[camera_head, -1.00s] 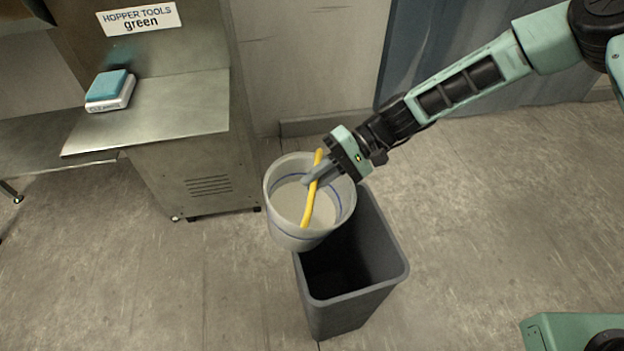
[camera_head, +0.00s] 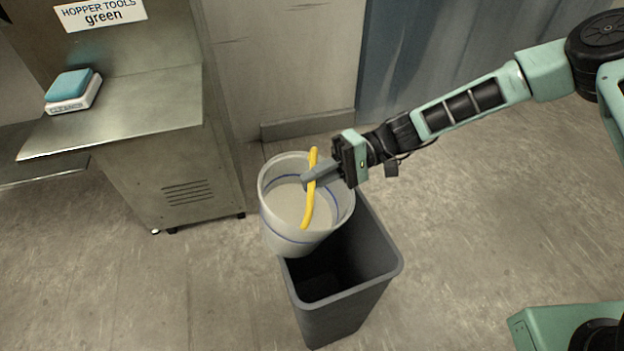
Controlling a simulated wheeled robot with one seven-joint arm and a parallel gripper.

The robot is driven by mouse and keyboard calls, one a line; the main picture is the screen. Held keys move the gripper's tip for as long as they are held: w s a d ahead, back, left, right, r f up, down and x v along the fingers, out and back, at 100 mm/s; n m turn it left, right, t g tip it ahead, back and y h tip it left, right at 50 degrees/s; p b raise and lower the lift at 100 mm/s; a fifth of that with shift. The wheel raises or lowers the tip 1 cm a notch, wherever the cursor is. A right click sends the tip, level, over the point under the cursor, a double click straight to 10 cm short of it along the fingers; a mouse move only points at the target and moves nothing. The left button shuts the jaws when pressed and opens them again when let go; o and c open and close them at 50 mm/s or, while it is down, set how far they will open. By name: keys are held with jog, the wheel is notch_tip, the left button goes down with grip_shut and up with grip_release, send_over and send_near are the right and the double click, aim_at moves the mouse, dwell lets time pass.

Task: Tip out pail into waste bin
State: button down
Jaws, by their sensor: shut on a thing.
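The pail (camera_head: 284,240) is whitish with a blue line around it and a yellow handle (camera_head: 308,205) across its mouth. Its mouth faces up toward the camera, and a pale greyish inside shows. My gripper (camera_head: 312,179) is shut on the yellow handle and holds the pail above the left rear part of the waste bin. The waste bin (camera_head: 345,303) is a tall dark grey open bin on the floor. Its front opening is dark inside; its rear left rim is hidden behind the pail.
A steel stand (camera_head: 125,112) is at the left, bearing a teal-and-white block (camera_head: 73,92) and a "HOPPER TOOLS green" sign (camera_head: 100,13). A blue-grey panel (camera_head: 450,50) stands behind the arm.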

jog(key=shift+s+d+f+n+g+y+b, duration=0.15)
jog(key=shift+d+f+n+y+b, duration=0.2)
jog(key=shift+f+b, duration=0.55)
jog(key=shift+w+d+f+n+g+y+b, duration=0.1)
jog(key=shift+d+f+g+y+b, duration=0.25)
jog(key=shift+f+b, duration=0.5)
jog(key=shift+s+d+f+n+y+b, duration=0.1)
jog(key=shift+d+f+n+y+b, duration=0.2)
jog(key=shift+d+f+b, duration=0.55)
jog(key=shift+a+r+b, duration=0.25)
jog(key=shift+a+b, duration=0.05)
dwell(2.4)
